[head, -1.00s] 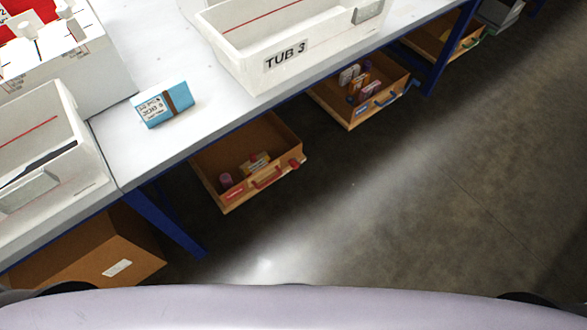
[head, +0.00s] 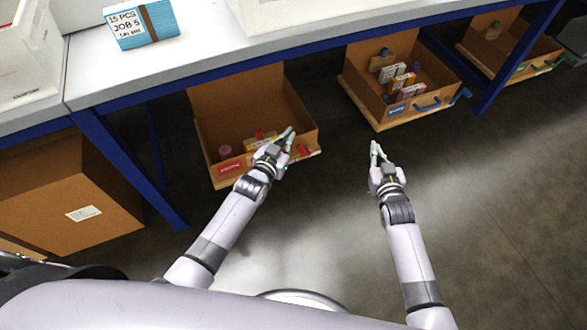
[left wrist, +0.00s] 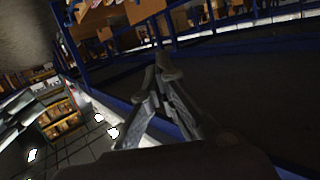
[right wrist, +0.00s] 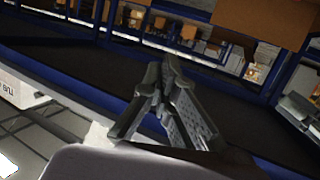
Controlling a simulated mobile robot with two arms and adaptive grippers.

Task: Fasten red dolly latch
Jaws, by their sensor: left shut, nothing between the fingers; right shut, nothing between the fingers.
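The red dolly (head: 232,98) is an open brown box on a wooden base under the bench in the head view, with a red label (head: 230,168) on its front. A red part (head: 303,150), likely the latch, shows at its front right corner; whether it is fastened I cannot tell. My left gripper (head: 289,134) is shut and empty. In the picture it overlaps the dolly's front, just left of the red part, and hides most of the front handle. Contact cannot be told. My right gripper (head: 375,146) is shut and empty, over the floor to the right of the dolly.
A blue-labelled dolly (head: 360,75) with a blue handle stands to the right, and a green-handled one (head: 490,45) beyond it. A blue bench leg (head: 130,170) and a brown carton (head: 60,190) stand left. A blue package (head: 160,22) lies on the bench. Floor to the right is clear.

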